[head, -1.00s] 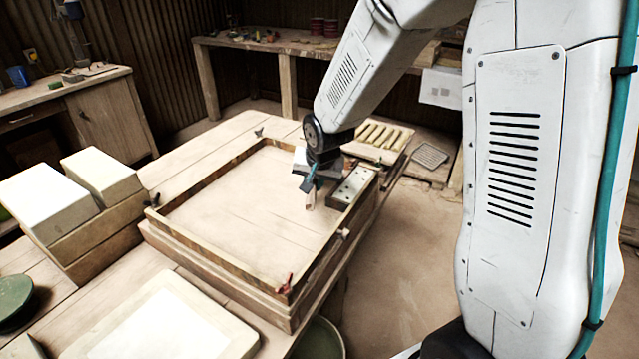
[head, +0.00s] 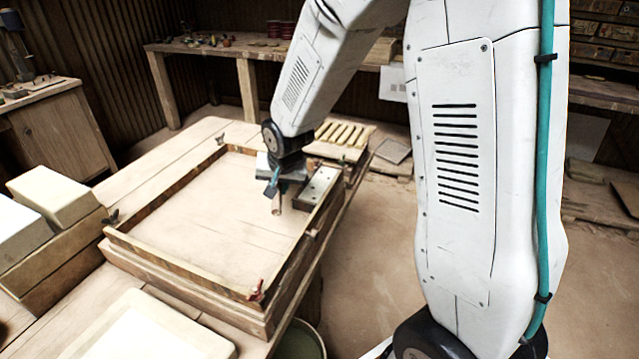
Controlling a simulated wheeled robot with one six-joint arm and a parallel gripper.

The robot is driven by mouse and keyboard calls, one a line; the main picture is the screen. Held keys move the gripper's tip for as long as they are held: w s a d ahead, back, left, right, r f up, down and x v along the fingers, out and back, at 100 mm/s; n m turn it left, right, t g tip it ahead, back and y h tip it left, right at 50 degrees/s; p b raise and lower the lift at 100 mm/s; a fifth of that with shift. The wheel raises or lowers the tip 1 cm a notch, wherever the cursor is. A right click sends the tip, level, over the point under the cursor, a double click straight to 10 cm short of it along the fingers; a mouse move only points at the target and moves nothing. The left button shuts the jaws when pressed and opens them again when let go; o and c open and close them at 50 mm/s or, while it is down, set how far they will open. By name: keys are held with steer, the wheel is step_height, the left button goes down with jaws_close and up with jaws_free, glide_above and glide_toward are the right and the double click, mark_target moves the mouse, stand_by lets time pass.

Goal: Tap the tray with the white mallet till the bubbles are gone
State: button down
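A wide wooden-framed tray (head: 118,238) with a pale, flat inside lies on the worktable. Fine dark lines show on its surface; no bubbles can be made out at this size. My gripper (head: 276,198) points down over the tray's right part, beside a grey metal block with holes (head: 320,184). A short pinkish-brown piece (head: 277,207) shows at my fingertips; I cannot tell whether it is gripped or whether it is a handle. I cannot make out a white mallet. My arm hides part of the area behind the gripper.
Pale blocks (head: 50,192) stand on wood at the left. A pale slab (head: 150,335) lies in front of the tray. A rack of yellowish bars (head: 343,133) sits behind the metal block. A bucket (head: 302,340) stands below the table's right edge.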

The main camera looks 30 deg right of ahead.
step_height(320, 180, down, 5)
steer(key=shift+r, duration=2.45)
steer(key=shift+r, duration=0.1)
steer(key=shift+r, duration=2.4)
